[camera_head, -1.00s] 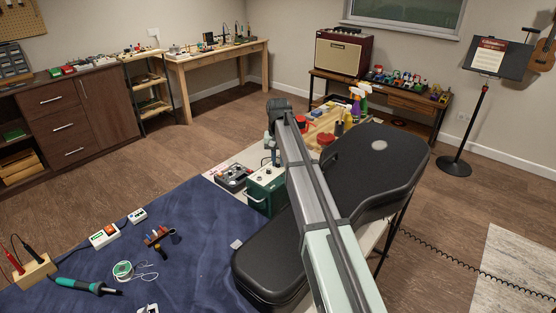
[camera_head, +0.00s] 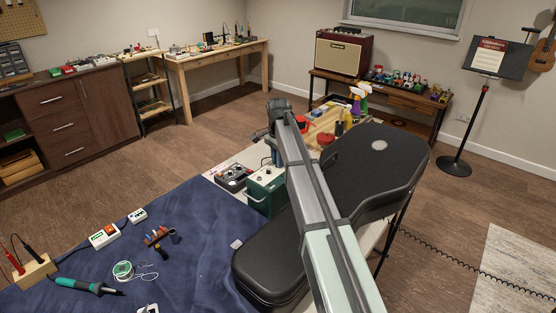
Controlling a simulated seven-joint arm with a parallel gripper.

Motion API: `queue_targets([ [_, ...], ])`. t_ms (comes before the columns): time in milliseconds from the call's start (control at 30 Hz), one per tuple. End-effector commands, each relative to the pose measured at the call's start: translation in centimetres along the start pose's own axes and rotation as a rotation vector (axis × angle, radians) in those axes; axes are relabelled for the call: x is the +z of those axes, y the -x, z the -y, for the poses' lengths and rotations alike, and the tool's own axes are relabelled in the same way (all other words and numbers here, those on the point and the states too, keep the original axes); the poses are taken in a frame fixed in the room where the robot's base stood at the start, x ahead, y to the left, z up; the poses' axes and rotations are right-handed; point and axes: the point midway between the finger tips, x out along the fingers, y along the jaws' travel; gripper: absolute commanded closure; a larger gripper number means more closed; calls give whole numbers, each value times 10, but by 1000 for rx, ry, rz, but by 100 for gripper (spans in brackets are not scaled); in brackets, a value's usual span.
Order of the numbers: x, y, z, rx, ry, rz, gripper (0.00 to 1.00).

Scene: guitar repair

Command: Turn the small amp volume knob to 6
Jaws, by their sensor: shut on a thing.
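The small amp is a green box (camera_head: 262,194) with a light control panel on its top, at the back edge of the bench, left of the black guitar case. My arm reaches over the case from the lower right and bends down at its far end. My gripper (camera_head: 275,163) is at the top of the small amp, shut on what appears to be a knob there. The knob, its pointer and its numbers are hidden or too small to read. I cannot tell which setting it shows.
The black guitar case (camera_head: 375,165) lies under and beside my arm. A dark pedal-like box (camera_head: 234,177) sits left of the amp. A blue mat (camera_head: 200,270) holds a soldering iron (camera_head: 85,287) and a solder spool (camera_head: 123,270). Spray bottles (camera_head: 361,98) stand behind.

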Motion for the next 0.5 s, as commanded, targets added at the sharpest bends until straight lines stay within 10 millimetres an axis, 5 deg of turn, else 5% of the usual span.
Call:
queue_targets([
  [500,0,0,0,0,-101,0,100],
])
